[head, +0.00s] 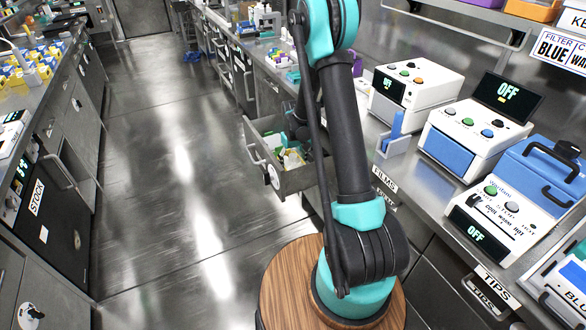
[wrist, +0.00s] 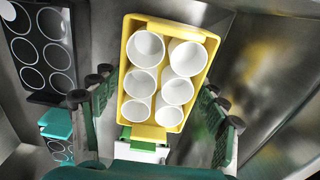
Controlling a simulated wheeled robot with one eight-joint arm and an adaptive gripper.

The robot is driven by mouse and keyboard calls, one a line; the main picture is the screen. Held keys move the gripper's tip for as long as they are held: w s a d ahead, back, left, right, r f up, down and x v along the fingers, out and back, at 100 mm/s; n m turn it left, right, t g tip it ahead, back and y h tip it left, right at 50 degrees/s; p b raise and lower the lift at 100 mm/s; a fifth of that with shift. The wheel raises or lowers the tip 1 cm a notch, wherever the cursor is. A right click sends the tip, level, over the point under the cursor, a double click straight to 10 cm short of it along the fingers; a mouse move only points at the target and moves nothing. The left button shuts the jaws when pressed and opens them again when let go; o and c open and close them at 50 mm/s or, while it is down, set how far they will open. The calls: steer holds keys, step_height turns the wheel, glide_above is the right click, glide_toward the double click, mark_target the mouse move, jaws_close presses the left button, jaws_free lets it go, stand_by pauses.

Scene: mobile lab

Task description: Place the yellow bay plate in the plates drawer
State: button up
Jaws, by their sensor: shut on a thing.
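The yellow bay plate (wrist: 136,125) fills the middle of the wrist view, a yellow frame with several white round wells. My gripper (wrist: 160,112) is shut on it, with one dark finger on each side. In the head view an open drawer (head: 299,181) stands out from the right-hand counter. My gripper is at this drawer, largely hidden behind my arm. In the wrist view grey metal walls surround the plate, so it is low at or inside the drawer. I cannot tell whether it touches the drawer floor.
A black plate with round wells (wrist: 37,50) lies at the upper left of the wrist view, and a teal plate (wrist: 57,133) below it. White and yellow items (head: 292,159) show in the drawer. Machines marked OFF (head: 475,130) stand on the right counter. The aisle floor is clear.

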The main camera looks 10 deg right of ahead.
mark_target(293, 162)
steer(key=shift+f, duration=1.35)
steer(key=o, duration=1.2)
steer(key=shift+f, duration=0.1)
step_height(293, 162, up, 12)
steer(key=shift+r, duration=0.1)
steer(key=s+d+r+m+t, duration=0.1)
steer(key=s+r, duration=0.1)
steer(key=s, duration=0.7)
steer(key=s+d+r+m+t, duration=0.1)
steer(key=s+d+r, duration=0.1)
steer(key=s, duration=0.8)
steer(key=s+d+r+m+t, duration=0.1)
steer(key=s+r+t, duration=0.1)
steer(key=s, duration=0.8)
steer(key=shift+d+r+m, duration=0.3)
steer(key=shift+d+r, duration=0.05)
steer(key=shift+r, duration=0.15)
